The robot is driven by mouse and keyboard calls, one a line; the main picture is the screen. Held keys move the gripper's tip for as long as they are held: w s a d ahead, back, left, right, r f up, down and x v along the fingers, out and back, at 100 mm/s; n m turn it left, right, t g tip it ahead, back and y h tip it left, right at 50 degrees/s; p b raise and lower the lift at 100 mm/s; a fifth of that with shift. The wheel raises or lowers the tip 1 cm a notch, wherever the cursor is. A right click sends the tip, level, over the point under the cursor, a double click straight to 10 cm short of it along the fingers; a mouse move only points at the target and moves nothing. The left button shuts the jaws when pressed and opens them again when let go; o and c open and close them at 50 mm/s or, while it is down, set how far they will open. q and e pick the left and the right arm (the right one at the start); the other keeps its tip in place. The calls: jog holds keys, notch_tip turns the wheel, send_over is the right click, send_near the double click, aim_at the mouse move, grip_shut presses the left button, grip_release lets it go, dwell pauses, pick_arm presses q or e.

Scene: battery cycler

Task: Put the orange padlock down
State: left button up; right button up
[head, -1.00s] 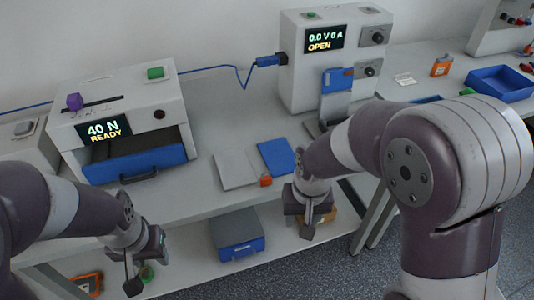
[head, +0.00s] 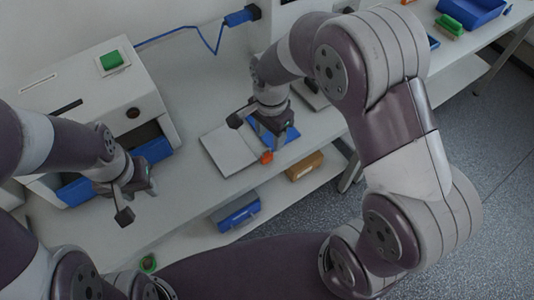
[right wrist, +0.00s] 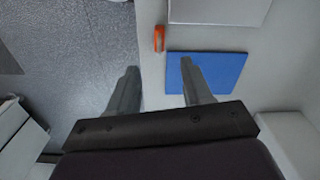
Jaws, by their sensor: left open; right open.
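The orange padlock (head: 266,157) rests at the bench's front edge, by the near corner of the blue mat (head: 291,134) and beside the pale grey panel (head: 229,150). In the right wrist view the padlock (right wrist: 159,38) lies beyond my fingertips, outside the jaws, with the blue mat (right wrist: 208,72) to its lower right. My right gripper (head: 258,132) is open and empty above the mat and covers part of it; its two fingers (right wrist: 159,67) are spread apart. My left gripper (head: 137,202) is open and empty in front of the blue drawer.
The white machine with a blue drawer (head: 155,151) stands at left, a green button on top. A blue box (head: 239,213) and a brown box (head: 305,166) sit on the lower shelf. A blue tray (head: 470,12) is at the far right. Bare bench lies left of the grey panel.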

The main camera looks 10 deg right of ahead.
aim_at(270, 153)
jog(key=f, duration=0.1)
jog(key=w+f, duration=0.1)
jog(key=f, duration=0.1)
jog(key=shift+a, duration=0.2)
jog(key=f, duration=0.2)
jog(key=s+f+p, duration=0.1)
jog(key=f, duration=0.2)
jog(key=shift+s+d, duration=0.1)
jog(key=shift+d, duration=0.1)
jog(key=shift+w+a+f, duration=0.1)
jog(key=shift+w+f, duration=0.05)
jog(key=shift+w, duration=0.05)
jog(key=shift+s, duration=0.15)
grip_shut()
